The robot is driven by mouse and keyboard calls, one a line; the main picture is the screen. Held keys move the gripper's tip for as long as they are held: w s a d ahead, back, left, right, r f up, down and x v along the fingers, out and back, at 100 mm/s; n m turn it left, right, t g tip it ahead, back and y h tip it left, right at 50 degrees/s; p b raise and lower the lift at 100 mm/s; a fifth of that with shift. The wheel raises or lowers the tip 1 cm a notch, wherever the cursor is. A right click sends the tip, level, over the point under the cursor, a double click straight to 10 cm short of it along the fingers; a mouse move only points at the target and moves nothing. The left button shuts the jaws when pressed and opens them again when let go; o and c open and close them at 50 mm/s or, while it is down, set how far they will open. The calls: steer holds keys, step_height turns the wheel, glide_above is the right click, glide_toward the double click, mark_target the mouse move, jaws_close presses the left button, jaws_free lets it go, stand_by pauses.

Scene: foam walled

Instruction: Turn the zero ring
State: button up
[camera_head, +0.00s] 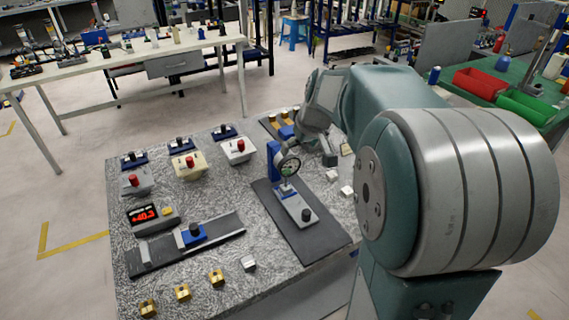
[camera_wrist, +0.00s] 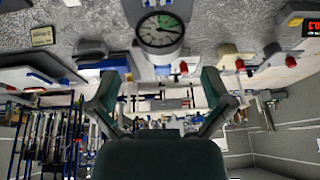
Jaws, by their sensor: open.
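The dial gauge (camera_head: 288,165) has a round white-and-green face inside a grey ring, held on a blue stand (camera_head: 273,155) above a dark mat. In the wrist view its face and zero ring (camera_wrist: 160,33) show at the top centre, with dark hands on the face. My gripper (camera_wrist: 161,78) is open, its two dark green fingers spread wide left and right. Nothing is between them, and the dial appears above the gap, apart from both fingertips. In the head view my arm's wrist is just behind and right of the gauge, and the fingers are hard to make out.
The grey speckled slab holds a red-digit display (camera_head: 143,214), a dark rail with a blue slider (camera_head: 192,235), several red-knobbed blocks, and small brass blocks (camera_head: 216,277) along the front. Small white blocks (camera_head: 332,176) lie right of the gauge. A white workbench (camera_head: 130,55) stands behind.

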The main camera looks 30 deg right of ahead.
mark_target(291, 166)
steer(key=x, duration=0.9)
steer(key=shift+w+f, duration=0.1)
steer(key=shift+f, duration=0.3)
steer(key=c, duration=0.8)
